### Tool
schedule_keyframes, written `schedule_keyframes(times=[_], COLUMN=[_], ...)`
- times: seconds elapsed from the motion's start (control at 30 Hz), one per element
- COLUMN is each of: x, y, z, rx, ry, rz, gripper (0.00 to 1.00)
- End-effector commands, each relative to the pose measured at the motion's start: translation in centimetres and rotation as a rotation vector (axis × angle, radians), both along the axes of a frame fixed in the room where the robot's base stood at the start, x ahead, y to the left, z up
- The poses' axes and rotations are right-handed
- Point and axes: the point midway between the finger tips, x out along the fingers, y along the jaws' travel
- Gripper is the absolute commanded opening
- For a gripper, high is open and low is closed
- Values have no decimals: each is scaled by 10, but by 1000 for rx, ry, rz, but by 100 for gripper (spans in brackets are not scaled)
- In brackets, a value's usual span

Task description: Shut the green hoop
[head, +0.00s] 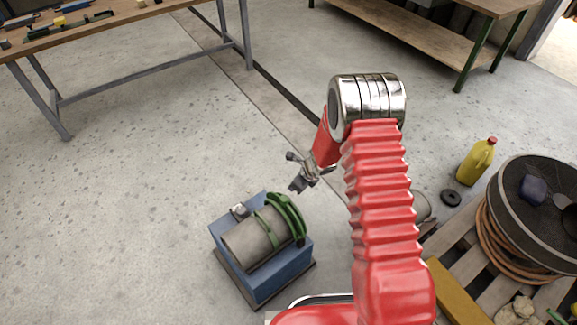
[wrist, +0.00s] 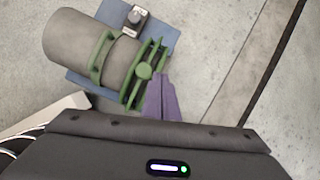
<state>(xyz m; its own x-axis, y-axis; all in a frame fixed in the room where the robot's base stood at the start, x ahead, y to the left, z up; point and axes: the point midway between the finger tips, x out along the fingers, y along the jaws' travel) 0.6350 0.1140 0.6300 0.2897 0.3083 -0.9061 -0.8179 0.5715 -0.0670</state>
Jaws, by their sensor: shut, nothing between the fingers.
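The green hoop (head: 290,217) is at the right end of a grey roll (head: 250,244), which lies on a blue stand (head: 262,284). In the wrist view the hoop (wrist: 133,92) shows as a ladder-like green frame with a round green knob, beside a narrower green band (wrist: 101,54) on the roll (wrist: 72,44). I cannot tell how far the hoop stands open. My gripper (head: 296,188) is shut and empty, just above and behind the hoop. In the wrist view its purple fingertips (wrist: 158,80) appear beside the knob; contact is unclear.
A small dark block (wrist: 135,18) sits at the stand's edge. A workbench (head: 100,22) stands at the back left. A yellow jug (head: 477,163), a black ring (head: 451,198) and a pallet (head: 470,290) with a cable drum (head: 530,200) are at right. Left floor is clear.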

Motion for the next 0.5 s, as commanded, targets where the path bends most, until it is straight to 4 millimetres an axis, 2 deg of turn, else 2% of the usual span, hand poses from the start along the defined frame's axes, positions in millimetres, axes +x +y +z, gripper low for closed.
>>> schedule_keyframes(times=[0.5], x=[27], y=[12], z=[42], rx=[0], ry=[-3], rz=[-2], gripper=[0])
